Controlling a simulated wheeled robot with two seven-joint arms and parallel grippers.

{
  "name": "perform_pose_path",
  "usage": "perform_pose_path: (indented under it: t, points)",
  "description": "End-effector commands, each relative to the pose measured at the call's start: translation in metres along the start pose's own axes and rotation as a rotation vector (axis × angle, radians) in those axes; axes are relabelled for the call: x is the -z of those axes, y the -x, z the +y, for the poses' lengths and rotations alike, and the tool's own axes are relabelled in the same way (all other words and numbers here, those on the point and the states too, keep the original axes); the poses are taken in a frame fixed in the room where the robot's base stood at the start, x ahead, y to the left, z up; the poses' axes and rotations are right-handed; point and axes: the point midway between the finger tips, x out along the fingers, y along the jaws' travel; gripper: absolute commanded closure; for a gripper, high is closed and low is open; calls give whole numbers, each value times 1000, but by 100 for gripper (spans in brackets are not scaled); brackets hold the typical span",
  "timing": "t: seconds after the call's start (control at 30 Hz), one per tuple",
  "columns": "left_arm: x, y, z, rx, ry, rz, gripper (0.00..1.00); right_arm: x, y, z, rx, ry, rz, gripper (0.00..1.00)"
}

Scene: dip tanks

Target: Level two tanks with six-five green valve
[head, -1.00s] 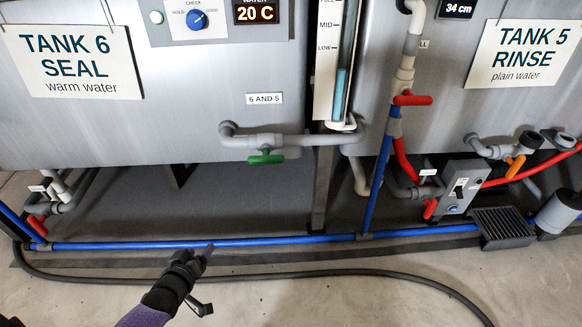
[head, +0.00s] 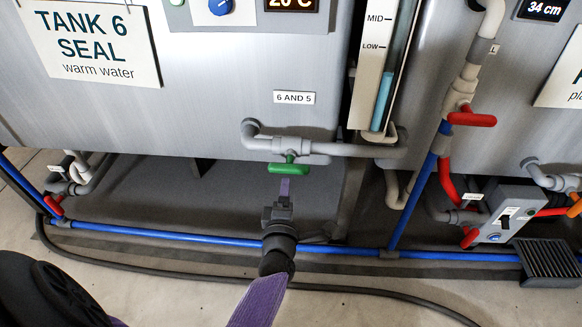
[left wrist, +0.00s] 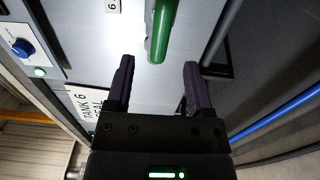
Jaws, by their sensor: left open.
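The green valve handle (head: 288,168) sits on the grey pipe (head: 340,148) that joins the two tanks, below the "6 AND 5" label (head: 294,97). Tank 6 (head: 200,90) is on the left, with a sign reading seal, warm water. Tank 5 (head: 520,130) is on the right. My left gripper (head: 284,188) is just below the green handle in the head view. In the left wrist view my left gripper (left wrist: 157,85) is open and empty, and the green handle (left wrist: 160,30) lies ahead, beyond the fingertips and between their lines. My right gripper is not in view.
A level gauge (head: 384,80) stands between the tanks. Red handles (head: 472,118) are on the right-hand pipes. A blue pipe (head: 170,234) and a dark hose (head: 150,268) run along the floor. A switch box (head: 505,215) and a grate (head: 548,262) are at lower right.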

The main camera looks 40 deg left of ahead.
Motion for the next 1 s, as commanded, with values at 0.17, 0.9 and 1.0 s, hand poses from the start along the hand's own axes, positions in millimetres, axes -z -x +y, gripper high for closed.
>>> perform_pose_path:
  t: [0.17,0.9,1.0]
  points:
    - [0,-44,-8,3,-5,0,32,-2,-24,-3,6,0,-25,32]
    - [0,-73,-2,2,-6,-2,81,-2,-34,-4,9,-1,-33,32]
    - [0,-73,-2,2,-6,-2,100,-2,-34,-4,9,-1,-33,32]
